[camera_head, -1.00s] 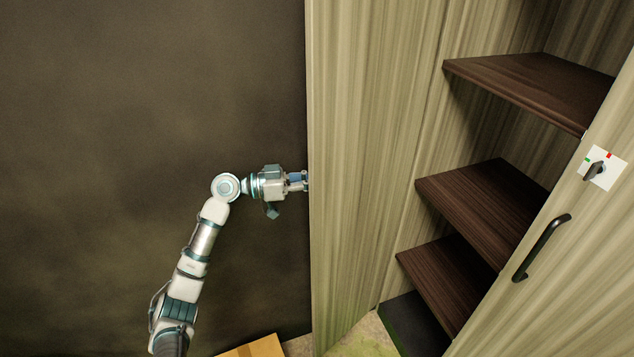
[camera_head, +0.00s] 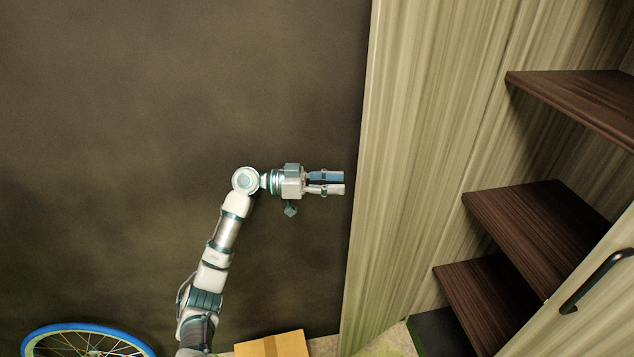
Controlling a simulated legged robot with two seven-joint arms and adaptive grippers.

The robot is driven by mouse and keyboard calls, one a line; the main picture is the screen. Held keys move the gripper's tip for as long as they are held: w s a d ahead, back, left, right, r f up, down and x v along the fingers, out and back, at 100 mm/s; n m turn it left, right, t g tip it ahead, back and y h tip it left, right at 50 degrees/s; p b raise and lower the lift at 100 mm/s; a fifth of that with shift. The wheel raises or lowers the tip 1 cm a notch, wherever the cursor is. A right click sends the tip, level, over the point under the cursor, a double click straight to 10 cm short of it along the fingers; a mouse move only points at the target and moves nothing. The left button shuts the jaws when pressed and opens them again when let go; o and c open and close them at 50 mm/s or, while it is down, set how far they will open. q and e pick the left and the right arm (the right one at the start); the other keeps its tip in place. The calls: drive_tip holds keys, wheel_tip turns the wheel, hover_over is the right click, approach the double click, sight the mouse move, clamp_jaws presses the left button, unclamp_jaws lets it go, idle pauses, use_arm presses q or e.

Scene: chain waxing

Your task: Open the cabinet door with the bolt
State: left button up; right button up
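The cabinet's left door (camera_head: 420,150), pale and wood-grained, stands swung open, and its free edge is toward my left arm. The right door (camera_head: 585,310) shows at the lower right with a black bar handle (camera_head: 592,280). The bolt is not in this view. My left gripper (camera_head: 344,183) points right, with its fingertips just left of the open door's edge. A small strip of dark wall shows between them, so they look apart from the door. Its fingers lie close together and hold nothing I can see; how far they are parted is unclear. My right gripper is not in view.
Dark brown shelves (camera_head: 545,220) fill the cabinet interior. A cardboard box (camera_head: 285,345) lies on the floor below my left arm. A blue-rimmed wheel (camera_head: 85,327) is at the lower left. The dark wall (camera_head: 150,120) on the left is clear.

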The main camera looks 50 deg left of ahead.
use_arm(q)
drive_tip(key=v, duration=0.5)
drive_tip(key=shift+s+a, duration=0.15)
drive_tip(key=shift+a, duration=0.05)
drive_tip(key=shift+f, duration=0.1)
